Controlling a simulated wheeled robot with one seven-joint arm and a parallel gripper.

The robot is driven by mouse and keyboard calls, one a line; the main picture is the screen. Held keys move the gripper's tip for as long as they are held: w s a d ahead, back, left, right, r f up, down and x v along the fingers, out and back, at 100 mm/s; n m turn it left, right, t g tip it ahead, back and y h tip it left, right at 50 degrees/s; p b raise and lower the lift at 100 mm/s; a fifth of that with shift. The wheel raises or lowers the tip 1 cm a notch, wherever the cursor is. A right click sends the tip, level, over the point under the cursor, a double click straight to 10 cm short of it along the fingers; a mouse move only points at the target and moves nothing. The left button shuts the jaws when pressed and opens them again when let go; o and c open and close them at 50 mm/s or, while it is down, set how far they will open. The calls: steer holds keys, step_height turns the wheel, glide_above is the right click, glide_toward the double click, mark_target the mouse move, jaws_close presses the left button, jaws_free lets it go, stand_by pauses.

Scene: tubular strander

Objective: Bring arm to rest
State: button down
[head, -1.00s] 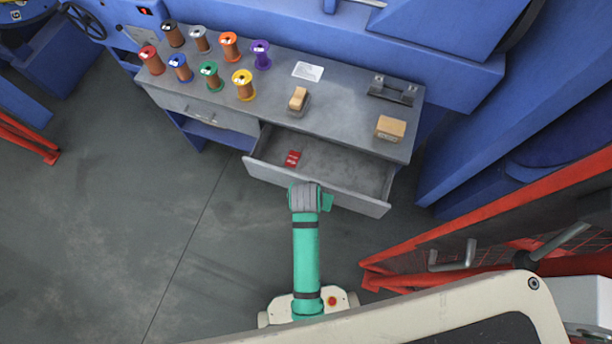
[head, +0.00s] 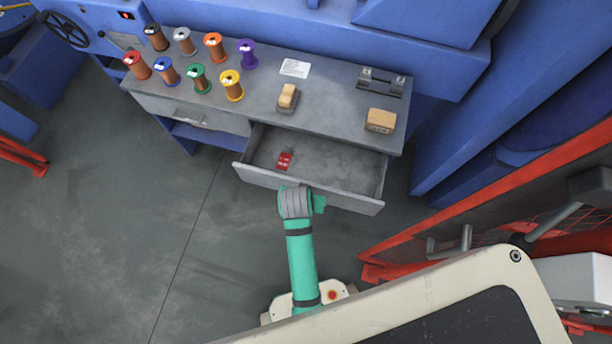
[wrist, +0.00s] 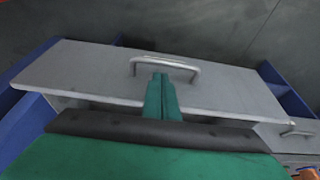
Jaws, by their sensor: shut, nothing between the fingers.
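My arm (head: 301,255) is green and reaches up to the front of an open grey drawer (head: 345,199) in the head view. My gripper (wrist: 162,80) shows in the wrist view with its green fingers shut together and nothing between them. The fingertips overlap the silver handle (wrist: 185,66) of the grey drawer front in that view; I cannot tell whether they touch it. In the head view the fingers are hidden behind my arm's end.
A red item (head: 284,159) lies in the open drawer. The grey workbench (head: 330,100) above holds several coloured spools, a wooden-topped block (head: 288,97) and a tan box (head: 381,120). A red mesh guard (head: 470,225) stands at the right. Floor (head: 100,230) is clear at left.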

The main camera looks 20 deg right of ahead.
steer(key=s+a+r+n+t+y, duration=0.1)
steer(key=s+a+r+n+t, duration=0.2)
steer(key=s+r+t, duration=0.3)
steer(key=s+a+r+n+t+y, duration=0.1)
steer(key=s+a+r+n+t, duration=0.2)
steer(key=s+a+r+t, duration=0.3)
steer(key=s+r, duration=0.5)
steer(key=r, duration=0.3)
steer(key=shift+s+n, duration=0.25)
steer(key=shift+n, duration=0.05)
steer(key=shift+w+a, duration=0.1)
steer(key=shift+a, duration=0.05)
